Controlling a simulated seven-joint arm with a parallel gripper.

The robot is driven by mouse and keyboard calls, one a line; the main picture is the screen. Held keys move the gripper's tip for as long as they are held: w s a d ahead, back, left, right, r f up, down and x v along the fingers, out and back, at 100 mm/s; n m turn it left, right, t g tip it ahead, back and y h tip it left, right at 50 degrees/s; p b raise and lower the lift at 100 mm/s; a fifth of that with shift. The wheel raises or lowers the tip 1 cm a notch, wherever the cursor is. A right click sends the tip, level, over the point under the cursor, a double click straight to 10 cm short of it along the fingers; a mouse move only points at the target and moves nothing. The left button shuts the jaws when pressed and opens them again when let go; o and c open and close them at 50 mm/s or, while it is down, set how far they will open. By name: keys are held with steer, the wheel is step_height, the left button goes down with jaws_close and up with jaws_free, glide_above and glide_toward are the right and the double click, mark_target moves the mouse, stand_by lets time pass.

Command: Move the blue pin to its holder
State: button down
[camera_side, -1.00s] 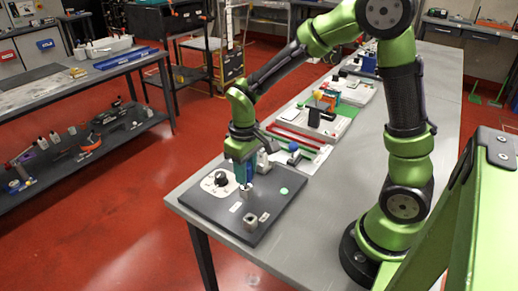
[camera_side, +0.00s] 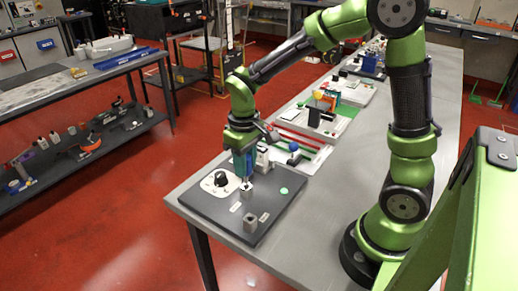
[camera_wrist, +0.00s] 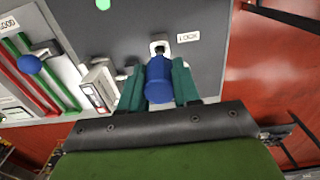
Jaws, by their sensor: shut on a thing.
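My gripper (camera_side: 244,172) points down over the dark board, above a small metal block (camera_side: 246,193). In the wrist view, the green fingers of my gripper (camera_wrist: 159,72) are shut on the blue pin (camera_wrist: 159,84), one on each side of it. The pin's narrow dark end points at the opening of the light metal block (camera_wrist: 159,43) beside the "LOCK" label. I cannot tell whether its tip is inside that block or just above it. A second square metal block (camera_side: 250,223) stands nearer the board's front corner.
The dark board (camera_side: 207,204) carries a black knob (camera_side: 220,179) on a white plate and a green disc (camera_side: 284,190). A blue ball (camera_side: 293,147) and red and green bars lie behind it.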

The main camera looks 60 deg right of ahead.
steer(key=shift+r, duration=0.15)
stand_by(0.4)
steer(key=shift+r, duration=2.45)
steer(key=shift+a, duration=0.1)
steer(key=s+a, duration=0.7)
steer(key=shift+a+r, duration=0.4)
steer(key=shift+f, duration=2.9)
steer(key=shift+f, duration=2.35)
